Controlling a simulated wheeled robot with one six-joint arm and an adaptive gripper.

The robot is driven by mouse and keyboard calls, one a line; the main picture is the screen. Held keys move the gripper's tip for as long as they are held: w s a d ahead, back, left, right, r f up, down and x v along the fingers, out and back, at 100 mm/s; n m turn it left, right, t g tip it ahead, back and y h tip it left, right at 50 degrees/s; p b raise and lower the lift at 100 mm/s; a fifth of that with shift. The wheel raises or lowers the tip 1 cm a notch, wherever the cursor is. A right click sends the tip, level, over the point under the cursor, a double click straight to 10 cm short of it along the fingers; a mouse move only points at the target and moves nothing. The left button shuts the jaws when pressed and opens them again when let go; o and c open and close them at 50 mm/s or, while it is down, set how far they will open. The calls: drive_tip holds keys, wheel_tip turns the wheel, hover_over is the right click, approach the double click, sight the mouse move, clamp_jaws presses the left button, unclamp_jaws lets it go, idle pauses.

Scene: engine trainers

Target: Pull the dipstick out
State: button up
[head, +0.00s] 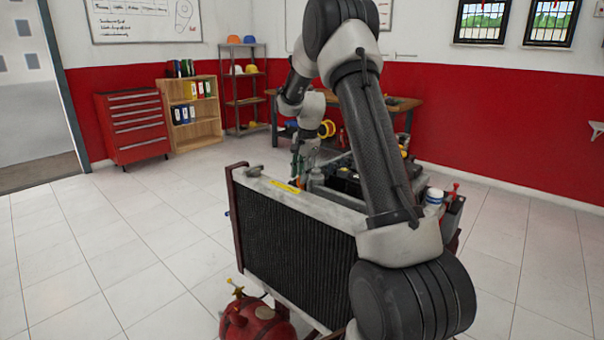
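The engine trainer (295,250) stands in front of me, with its black radiator facing me and a pale top edge. My arm reaches over it from the right. My gripper (298,174) points down just behind the radiator's top edge, at the left part of the engine. It is small and dark here, and I cannot tell whether its fingers are open or shut. I cannot make out the dipstick for sure; my arm covers much of the engine.
A yellow strip (286,187) lies on the radiator's top. A red tank (255,322) is low in front. A white-and-blue cap (434,196) is at the right. A red tool cabinet (132,127), a wooden shelf (191,112) and a workbench (400,104) stand behind. The floor at left is clear.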

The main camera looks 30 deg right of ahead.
clamp_jaws()
wheel_tip(320, 180, up, 9)
idle(0.4)
unclamp_jaws()
wheel_tip(320, 180, up, 12)
drive_tip(key=s, duration=0.2)
drive_tip(key=shift+d, duration=0.2)
drive_tip(key=shift+f, duration=0.15)
idle(0.5)
